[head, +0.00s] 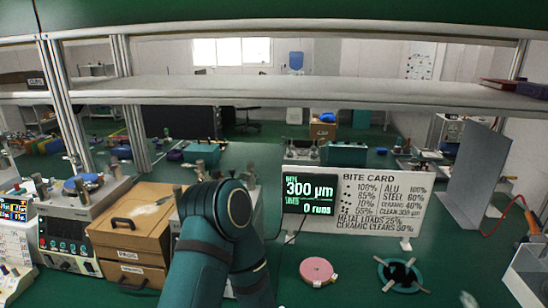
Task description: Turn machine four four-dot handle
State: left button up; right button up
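A lapping machine (68,232) with a blue disc on top, a dark screen and a row of controls stands at the left. Another machine, with several metal posts on top, is mostly hidden behind my teal arm in the middle. I cannot read a machine number on either, and I cannot make out a four-dot handle. Neither of my grippers shows; only bent arm links are visible.
Wooden drawers (137,232) stand left of my arm. A pink disc (318,270) and a teal ring with a dark centre (402,274) lie on the green bench. A grey panel (475,178) stands at the right. A shelf (300,90) crosses above; bench around the discs is clear.

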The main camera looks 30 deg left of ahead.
aim_at(200, 167)
jog(key=k+j, duration=0.15)
jog(key=j, duration=0.2)
jog(key=k+j, duration=0.15)
jog(key=j, duration=0.2)
jog(key=k+j, duration=0.15)
jog(key=j, duration=0.2)
jog(key=k+j+z, duration=0.1)
jog(key=j, duration=0.25)
